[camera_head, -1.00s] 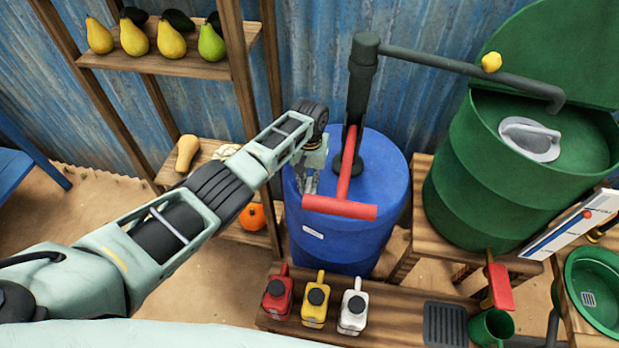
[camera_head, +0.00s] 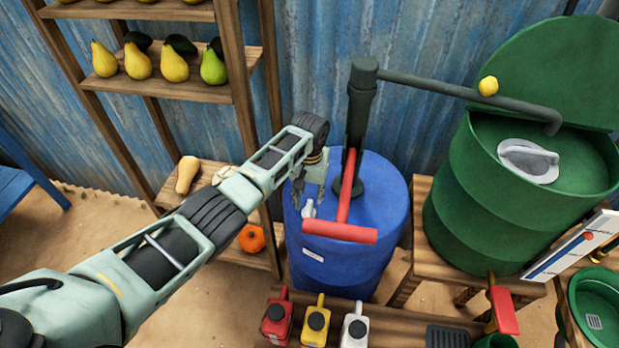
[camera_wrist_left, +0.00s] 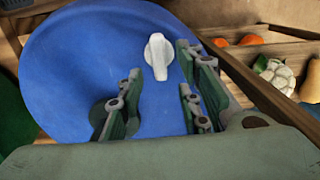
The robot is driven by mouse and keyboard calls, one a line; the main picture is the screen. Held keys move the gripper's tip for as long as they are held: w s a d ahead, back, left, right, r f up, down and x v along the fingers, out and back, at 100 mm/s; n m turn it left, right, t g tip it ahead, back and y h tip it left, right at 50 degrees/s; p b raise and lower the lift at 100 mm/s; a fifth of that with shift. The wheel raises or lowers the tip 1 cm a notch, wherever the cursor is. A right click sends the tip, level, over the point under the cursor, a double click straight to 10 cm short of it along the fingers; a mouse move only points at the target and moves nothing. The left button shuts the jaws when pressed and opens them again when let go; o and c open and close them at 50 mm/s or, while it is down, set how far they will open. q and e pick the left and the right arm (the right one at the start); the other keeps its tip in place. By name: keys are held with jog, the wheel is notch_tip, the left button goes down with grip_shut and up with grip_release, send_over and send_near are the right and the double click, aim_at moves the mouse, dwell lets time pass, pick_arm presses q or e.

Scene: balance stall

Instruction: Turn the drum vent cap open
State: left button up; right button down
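The blue drum (camera_head: 378,258) stands in the middle of the head view, with a dark pump and red T-handle on top. Its white vent cap (camera_head: 309,209) sits on the drum's lid, left of the red handle. In the left wrist view the cap (camera_wrist_left: 158,57) is a round knob with a raised grip bar, upright in the picture. My left gripper (camera_head: 311,184) is open and empty above the lid, close to the cap. In the wrist view its fingers (camera_wrist_left: 160,85) lie either side of the line to the cap, apart from it. My right gripper is not in view.
The red T-handle (camera_head: 340,231) is close to the right of the gripper. A wooden shelf (camera_head: 222,70) with pears stands left. A green barrel (camera_head: 480,190) stands right. Red, yellow and white jugs (camera_head: 316,322) stand on a low bench in front.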

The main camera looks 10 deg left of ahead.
aim_at(310, 204)
pick_arm(q)
notch_tip(310, 204, up, 9)
dwell(0.3)
dwell(0.4)
